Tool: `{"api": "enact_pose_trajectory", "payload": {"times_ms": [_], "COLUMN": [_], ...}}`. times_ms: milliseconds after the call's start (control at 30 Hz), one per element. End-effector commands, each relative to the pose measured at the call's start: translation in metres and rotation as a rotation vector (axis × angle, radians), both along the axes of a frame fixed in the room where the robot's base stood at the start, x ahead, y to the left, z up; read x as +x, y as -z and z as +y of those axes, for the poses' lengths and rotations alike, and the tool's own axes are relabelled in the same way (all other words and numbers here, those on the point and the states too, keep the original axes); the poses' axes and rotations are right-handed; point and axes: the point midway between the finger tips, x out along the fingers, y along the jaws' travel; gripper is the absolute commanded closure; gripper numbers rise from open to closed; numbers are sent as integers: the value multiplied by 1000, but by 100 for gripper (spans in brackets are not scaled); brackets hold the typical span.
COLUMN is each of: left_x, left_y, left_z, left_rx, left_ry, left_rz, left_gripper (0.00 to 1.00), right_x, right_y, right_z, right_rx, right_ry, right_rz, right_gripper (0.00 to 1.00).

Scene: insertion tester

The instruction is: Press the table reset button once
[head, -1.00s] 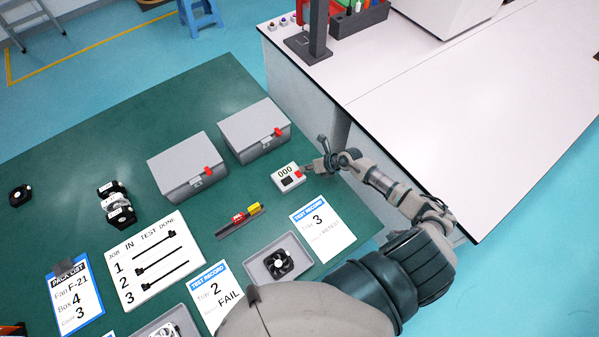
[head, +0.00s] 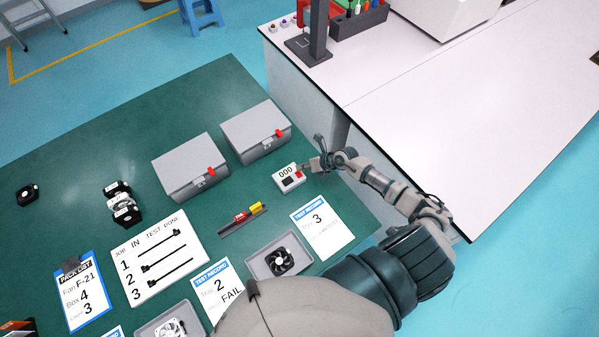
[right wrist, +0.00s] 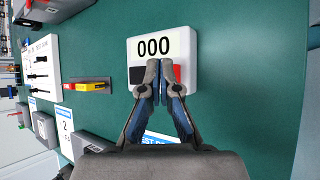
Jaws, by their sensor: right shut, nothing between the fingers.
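A small white counter box (head: 287,172) lies on the green table, its display reading 000. It has a black button (head: 288,182) and a red button (head: 298,175) below the display. My right gripper (head: 308,166) is shut and empty at the box's right side, close to the red button. My left gripper is not in view.
Two grey boxes with red latches (head: 190,165) (head: 256,132) stand left of the counter. A small rack (head: 241,222) with red and yellow pieces, record cards (head: 322,229) and a fan tray (head: 262,262) lie nearer. A white bench (head: 460,100) stands at right.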

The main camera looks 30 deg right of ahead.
Motion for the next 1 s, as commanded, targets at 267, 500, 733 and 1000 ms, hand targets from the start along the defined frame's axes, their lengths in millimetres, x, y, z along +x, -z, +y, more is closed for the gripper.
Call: {"api": "enact_pose_trajectory", "payload": {"times_ms": [267,500,733,1000], "left_x": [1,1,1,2], "left_y": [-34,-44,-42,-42], "left_z": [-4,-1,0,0], "left_rx": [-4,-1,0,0], "left_ry": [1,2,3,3], "left_rz": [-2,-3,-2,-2], "left_gripper": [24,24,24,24], "right_x": [0,0,0,0], "right_y": [-35,-43,-42,-42], "right_z": [2,0,0,0], "right_rx": [-2,-1,1,-1], "right_ry": [0,-1,-1,-1], "right_rz": [-2,0,0,0], "right_gripper": [100,100,100,100]}}
